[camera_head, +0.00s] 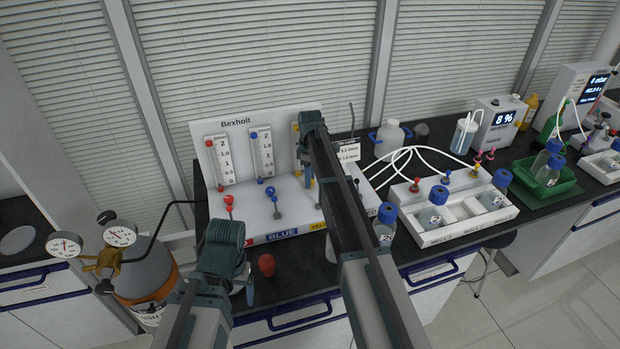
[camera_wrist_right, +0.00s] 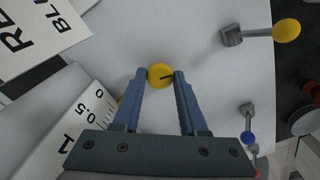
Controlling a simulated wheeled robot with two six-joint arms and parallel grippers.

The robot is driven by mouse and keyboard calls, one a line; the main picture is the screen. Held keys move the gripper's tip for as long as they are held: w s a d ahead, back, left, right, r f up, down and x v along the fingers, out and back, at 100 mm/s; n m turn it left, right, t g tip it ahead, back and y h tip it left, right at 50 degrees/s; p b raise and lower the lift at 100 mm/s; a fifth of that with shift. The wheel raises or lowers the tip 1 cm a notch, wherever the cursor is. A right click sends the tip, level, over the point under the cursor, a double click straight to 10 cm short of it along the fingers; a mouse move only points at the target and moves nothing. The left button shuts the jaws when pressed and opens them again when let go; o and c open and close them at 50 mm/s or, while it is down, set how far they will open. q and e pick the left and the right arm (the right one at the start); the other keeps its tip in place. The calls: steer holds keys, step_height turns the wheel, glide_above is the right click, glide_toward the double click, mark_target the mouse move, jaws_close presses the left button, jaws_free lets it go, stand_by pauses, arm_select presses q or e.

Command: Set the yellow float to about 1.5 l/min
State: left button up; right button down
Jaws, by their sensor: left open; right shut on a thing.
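The white Bexholt panel (camera_head: 265,122) carries upright scale tubes. The yellow one (camera_head: 295,131) is mostly hidden behind my right arm. In the right wrist view its scale (camera_wrist_right: 72,132) shows 0, 0.5 and 1; a sliver of yellow shows by the left finger, and I cannot tell whether it is the float. My right gripper (camera_wrist_right: 159,75) is shut on the round yellow knob (camera_wrist_right: 158,70), which has a dark pointer line. A yellow-tipped lever (camera_wrist_right: 286,30) stands apart from it. My left gripper (camera_head: 245,287) is open in front of the panel's base, partly hidden by its arm.
The red scale (camera_head: 219,160) and blue scale (camera_head: 262,152) stand left of the yellow one, with a red lever (camera_head: 228,203) and blue lever (camera_head: 272,193) below. A gas cylinder (camera_head: 145,270) with gauges is at the left. A white bottle rack (camera_head: 450,236) stands to the right.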

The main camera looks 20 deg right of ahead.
steer(key=shift+n, duration=0.4)
steer(key=shift+c, duration=2.2)
jaws_free()
steer(key=shift+r, duration=0.1)
step_height(320, 180, up, 14)
steer(key=p, duration=1.3)
steer(key=shift+p, duration=0.4)
steer(key=shift+f, duration=0.2)
